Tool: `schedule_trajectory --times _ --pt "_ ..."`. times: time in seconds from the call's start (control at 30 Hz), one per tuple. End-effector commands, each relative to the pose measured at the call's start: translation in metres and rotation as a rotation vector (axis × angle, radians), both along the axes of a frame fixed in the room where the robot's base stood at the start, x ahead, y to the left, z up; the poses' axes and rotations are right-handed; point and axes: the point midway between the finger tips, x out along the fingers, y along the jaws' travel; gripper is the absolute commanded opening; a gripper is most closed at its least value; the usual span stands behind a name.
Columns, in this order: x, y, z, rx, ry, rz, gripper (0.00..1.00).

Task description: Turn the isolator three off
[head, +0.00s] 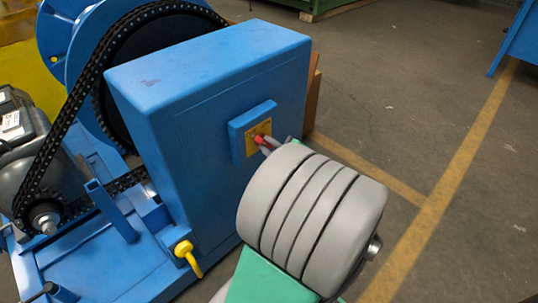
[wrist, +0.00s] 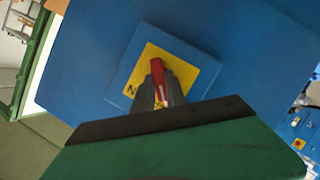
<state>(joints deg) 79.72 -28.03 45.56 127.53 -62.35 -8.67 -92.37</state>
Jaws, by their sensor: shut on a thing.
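The isolator is a red handle (head: 259,139) on a yellow plate (head: 249,151), set on a blue mount (head: 237,140) on the side of the blue cabinet (head: 215,65). In the wrist view the red handle (wrist: 157,69) stands out from the yellow plate (wrist: 199,72), with a letter N at its lower left corner. My gripper (head: 268,145) is at the handle, its fingers shut on it. The wrist view shows the dark fingers (wrist: 160,93) around the handle's lower part, which they partly hide. Other markings on the plate are too covered to read.
A yellow lever (head: 187,249) juts from the blue base (head: 150,275) below the cabinet. A chain (head: 75,95), a large wheel and a motor (head: 20,130) stand to the left. Open floor with yellow lines (head: 465,150) lies to the right.

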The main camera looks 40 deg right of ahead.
Motion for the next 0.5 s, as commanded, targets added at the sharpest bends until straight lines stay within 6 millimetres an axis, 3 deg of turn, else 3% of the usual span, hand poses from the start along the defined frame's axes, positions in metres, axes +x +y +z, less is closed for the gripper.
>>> schedule_trajectory --times 0.5 --pt "0.0000 0.0011 -0.0008 -0.090 -0.001 0.001 0.00"
